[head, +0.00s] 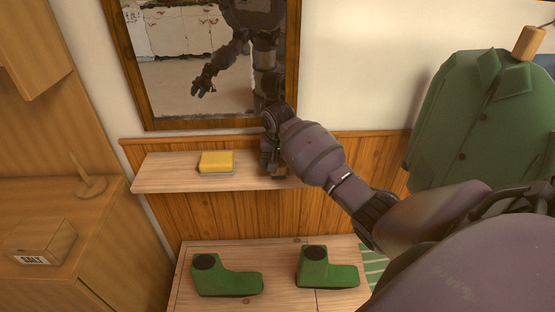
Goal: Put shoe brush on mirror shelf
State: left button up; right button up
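The mirror shelf (165,175) is a light wooden board under the framed mirror. My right arm comes in from the right, and its gripper (273,165) points down at the right part of the shelf. The fingers are dark and small in the picture, so I cannot tell whether they are open or shut. A small brown patch shows at the fingers; I cannot tell whether it is a shoe brush. A yellow block with a grey underside (217,161) lies on the shelf, left of the gripper and apart from it. My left gripper is out of view, except perhaps in the mirror.
The mirror (185,60) hangs just above the shelf. Two green boots (226,276) (327,268) stand on a wooden bench (280,255) below. A green coat (475,115) hangs at right. A salt box (40,241) sits on the left cabinet. The shelf's left end is clear.

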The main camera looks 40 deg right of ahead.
aim_at(278, 159)
jog(key=shift+r, duration=0.1)
jog(key=r, duration=0.3)
jog(key=s+r, duration=0.1)
jog(key=r, duration=0.6)
jog(key=shift+s+a+r, duration=0.15)
jog(key=shift+a+r, duration=0.2)
jog(key=shift+a, duration=0.05)
jog(key=shift+s+r, duration=0.1)
jog(key=shift+r, duration=0.55)
jog(key=shift+s+a, duration=0.1)
